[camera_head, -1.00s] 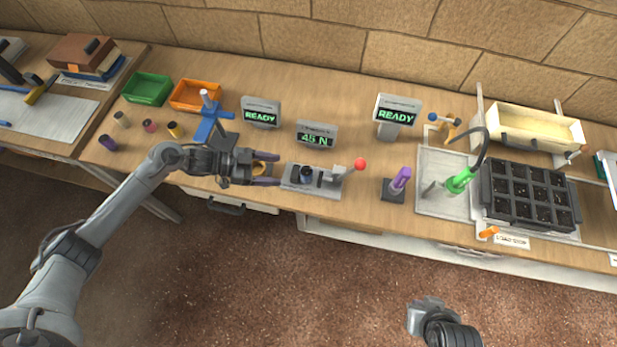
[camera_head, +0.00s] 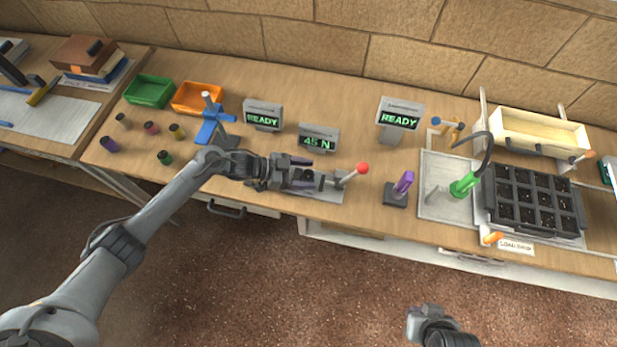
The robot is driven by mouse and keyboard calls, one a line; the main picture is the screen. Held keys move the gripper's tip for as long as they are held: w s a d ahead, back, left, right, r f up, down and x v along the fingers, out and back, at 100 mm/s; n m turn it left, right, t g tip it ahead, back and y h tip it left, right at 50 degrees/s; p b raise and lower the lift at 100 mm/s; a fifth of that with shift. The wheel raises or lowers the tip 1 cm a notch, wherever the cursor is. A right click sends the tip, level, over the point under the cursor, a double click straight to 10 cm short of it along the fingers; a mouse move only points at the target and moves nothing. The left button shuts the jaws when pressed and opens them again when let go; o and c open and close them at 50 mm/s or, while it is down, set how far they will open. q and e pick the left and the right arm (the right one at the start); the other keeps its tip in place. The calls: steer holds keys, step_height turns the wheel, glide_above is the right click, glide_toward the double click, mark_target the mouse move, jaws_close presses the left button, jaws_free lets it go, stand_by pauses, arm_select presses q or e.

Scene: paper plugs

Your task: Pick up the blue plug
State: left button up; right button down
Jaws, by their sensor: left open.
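A dark, bluish plug (camera_head: 309,176) stands in the grey press-like fixture (camera_head: 328,195) with the red-knobbed lever (camera_head: 362,168). My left gripper (camera_head: 311,175) is open, with one finger on the far side of this plug and one on the near side. I cannot tell whether the fingers touch it. The gripper covers the left part of the fixture. My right gripper (camera_head: 422,321) is low in the picture, over the floor in front of the bench, and its jaws are too unclear to read.
Several small plugs, such as a purple one (camera_head: 109,144) and a green one (camera_head: 165,157), stand at the bench's left. Behind are a green tray (camera_head: 149,91), an orange tray (camera_head: 198,97) and a "45 N" display (camera_head: 318,139). A purple-handled tool (camera_head: 403,184) stands right of the fixture.

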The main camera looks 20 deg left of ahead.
arm_select(q)
steer(key=c, duration=1.2)
steer(key=shift+r, duration=0.1)
